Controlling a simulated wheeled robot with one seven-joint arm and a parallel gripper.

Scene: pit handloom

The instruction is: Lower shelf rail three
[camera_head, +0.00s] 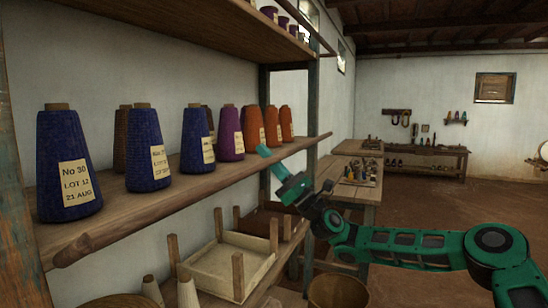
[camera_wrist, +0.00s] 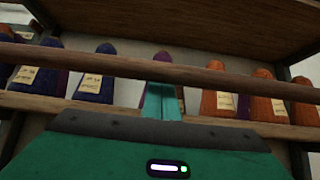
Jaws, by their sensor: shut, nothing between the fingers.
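A long round wooden rail (camera_head: 180,206) runs along the front of the middle shelf (camera_head: 128,200), its near end sticking out at lower left and its far end by the post. In the wrist view the rail (camera_wrist: 120,64) crosses the whole picture in front of the yarn cones, above the shelf board's edge. No rail carries a number that I can read. My gripper (camera_head: 265,151) has its teal fingers shut and empty, at the far part of this shelf. In the wrist view my gripper (camera_wrist: 163,86) has its tips at the rail's lower edge; I cannot tell if they touch.
Blue cones (camera_head: 68,160), a purple cone (camera_head: 230,133) and orange cones (camera_head: 254,127) stand on the middle shelf. An upper shelf (camera_head: 180,35) hangs above. Below are a wooden tray frame (camera_head: 215,275) and a basket (camera_head: 338,292). A workbench (camera_head: 350,190) stands beyond; floor at right is clear.

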